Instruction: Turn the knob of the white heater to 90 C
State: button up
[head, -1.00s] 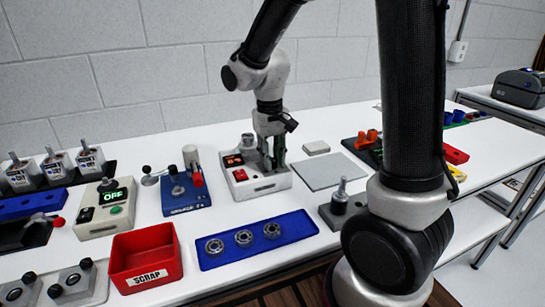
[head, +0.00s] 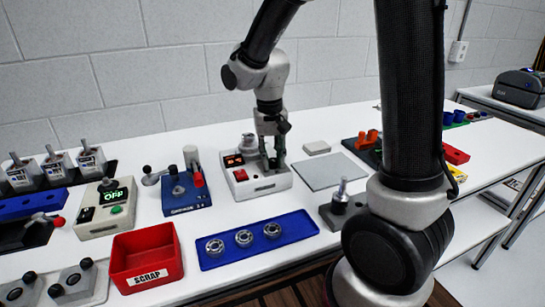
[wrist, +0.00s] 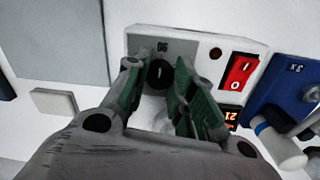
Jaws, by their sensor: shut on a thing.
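The white heater (head: 258,186) stands on the table in the middle of the head view. It has a red rocker switch and a small lit red display (head: 233,160), too small to read in the head view. In the wrist view the heater (wrist: 206,45) shows its black knob (wrist: 160,73), with a white pointer line near upright and a "90" mark above it. The wrist view shows the display (wrist: 231,117) partly, with digits that look like 21. My gripper (wrist: 156,85) points down at the heater, its green fingers shut on the knob from both sides. It also shows in the head view (head: 273,163).
A blue fixture (head: 186,194) stands left of the heater and a grey plate (head: 328,171) lies to its right. A blue tray (head: 257,240) with metal rings and a red scrap bin (head: 146,258) are in front.

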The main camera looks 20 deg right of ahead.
aim_at(271, 160)
jog(key=o, duration=1)
jog(key=shift+o, duration=0.2)
notch_tip(271, 160, up, 12)
jog(key=shift+a, duration=0.3)
jog(key=s+d+r+n+t, duration=0.1)
jog(key=s+d+t, duration=0.1)
jog(key=s+d, duration=0.4)
jog(key=s+d+r+n+t, duration=0.1)
jog(key=s+d, duration=0.4)
jog(key=s, duration=0.7)
jog(key=shift+s+d+r+t+y, duration=0.2)
jog(key=shift+d+t+y, duration=0.15)
jog(key=shift+t, duration=0.45)
